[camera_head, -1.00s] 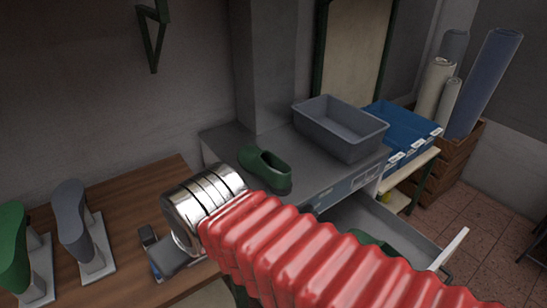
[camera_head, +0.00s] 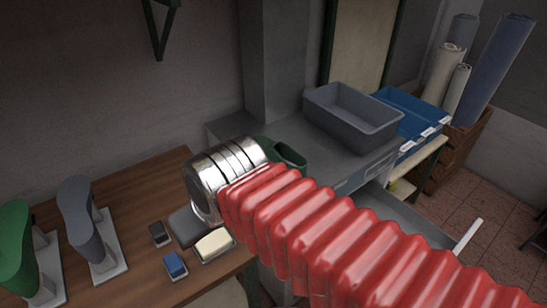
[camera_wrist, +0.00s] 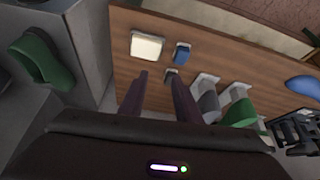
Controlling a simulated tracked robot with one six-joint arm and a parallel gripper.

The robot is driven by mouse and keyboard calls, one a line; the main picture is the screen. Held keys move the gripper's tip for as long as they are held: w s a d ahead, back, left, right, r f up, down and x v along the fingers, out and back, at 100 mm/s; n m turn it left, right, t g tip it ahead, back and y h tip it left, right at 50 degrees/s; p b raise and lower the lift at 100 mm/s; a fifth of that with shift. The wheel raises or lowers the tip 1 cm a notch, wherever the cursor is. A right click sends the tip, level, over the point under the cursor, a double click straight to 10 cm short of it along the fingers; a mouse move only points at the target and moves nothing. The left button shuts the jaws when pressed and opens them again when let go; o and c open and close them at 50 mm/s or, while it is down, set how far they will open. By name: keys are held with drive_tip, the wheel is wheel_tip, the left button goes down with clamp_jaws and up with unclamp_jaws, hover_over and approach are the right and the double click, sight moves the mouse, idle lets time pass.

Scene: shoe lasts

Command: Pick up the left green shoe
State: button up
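A hollow dark green shoe (camera_head: 290,154) lies on the grey cabinet top in the head view, partly hidden by my arm. In the wrist view this shoe (camera_wrist: 42,60) is at the far left, clear of my fingers. A green foot-shaped form (camera_head: 15,245) stands on a grey stand at the left end of the wooden bench; it also shows in the wrist view (camera_wrist: 240,112). My gripper (camera_wrist: 158,77) is open, its two dark fingers apart above the bench with nothing held. In the head view the fingers are hidden behind my arm.
On the wooden bench (camera_head: 130,195) are a grey form (camera_head: 80,215), a cream block (camera_head: 214,245), a blue block (camera_head: 175,265) and dark blocks. A grey bin (camera_head: 350,118) and blue trays (camera_head: 412,115) stand right of the shoe. A drawer (camera_head: 420,220) is open below.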

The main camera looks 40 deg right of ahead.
drive_tip(key=w+d+r, duration=0.2)
drive_tip(key=w+d, duration=0.3)
drive_tip(key=d, duration=0.3)
drive_tip(key=m+g, duration=0.1)
approach(294, 151)
drive_tip(key=shift+v, duration=1.05)
drive_tip(key=shift+w+r, duration=0.1)
drive_tip(key=shift+w, duration=0.05)
drive_tip(key=shift+h, duration=0.3)
drive_tip(key=shift+x, duration=4.3)
drive_tip(key=shift+x, duration=2.65)
